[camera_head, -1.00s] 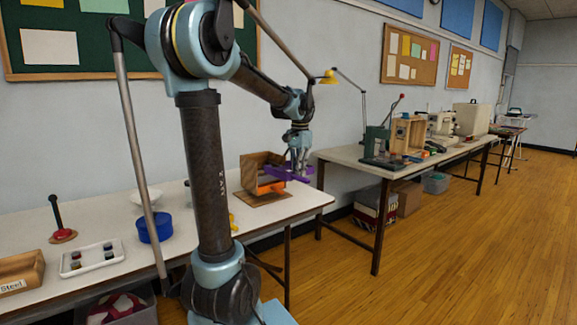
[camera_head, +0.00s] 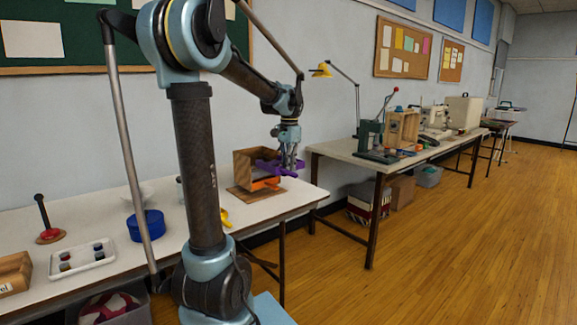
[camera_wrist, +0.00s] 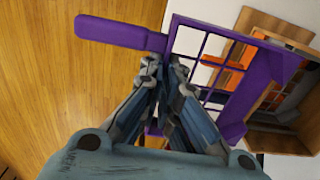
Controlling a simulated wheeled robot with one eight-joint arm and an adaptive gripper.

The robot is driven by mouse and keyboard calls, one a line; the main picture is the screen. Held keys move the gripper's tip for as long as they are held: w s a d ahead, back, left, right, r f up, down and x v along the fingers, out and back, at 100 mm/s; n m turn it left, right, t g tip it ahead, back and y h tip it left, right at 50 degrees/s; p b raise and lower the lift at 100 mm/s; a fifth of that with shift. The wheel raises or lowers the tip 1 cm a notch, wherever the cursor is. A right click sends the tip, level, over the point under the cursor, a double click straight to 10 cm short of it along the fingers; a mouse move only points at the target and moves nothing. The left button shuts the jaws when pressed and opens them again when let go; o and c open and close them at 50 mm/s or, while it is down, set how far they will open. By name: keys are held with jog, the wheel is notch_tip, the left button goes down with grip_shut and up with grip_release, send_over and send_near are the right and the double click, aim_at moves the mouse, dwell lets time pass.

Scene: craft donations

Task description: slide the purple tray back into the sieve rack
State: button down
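The purple tray (camera_wrist: 187,24) is a flat frame with a grid of openings and a thick handle (camera_wrist: 110,32). My gripper (camera_wrist: 160,64) is shut on it where the handle meets the frame. In the head view my gripper (camera_head: 288,167) holds the purple tray (camera_head: 270,166) level at the open front of the wooden sieve rack (camera_head: 244,174). The tray's far end overlaps the rack's opening in the wrist view, where the rack (camera_wrist: 285,28) lies at right. I cannot tell whether the tray's edge is inside. An orange tray (camera_head: 266,184) sits lower in the rack.
The rack stands on a brown board (camera_head: 243,196) near the white table's right end. A blue round tin (camera_head: 146,225), a white tray (camera_head: 82,260) and a yellow item (camera_head: 225,218) lie further left. A second table (camera_head: 345,151) with tools stands beyond a gap.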

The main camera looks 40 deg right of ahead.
jog(key=shift+w+f, duration=0.15)
jog(key=shift+w, duration=0.15)
jog(key=shift+w+a, duration=0.1)
jog(key=shift+w, duration=0.1)
jog(key=shift+w+f, duration=0.1)
jog(key=shift+w, duration=0.2)
jog(key=shift+w, duration=0.2)
dwell(0.3)
jog(key=w, duration=0.2)
jog(key=shift+w+a+f, duration=0.1)
jog(key=shift+w, duration=0.2)
dwell(0.4)
jog(key=shift+w, duration=0.2)
jog(key=shift+w+a, duration=0.15)
jog(key=shift+w, duration=1.4)
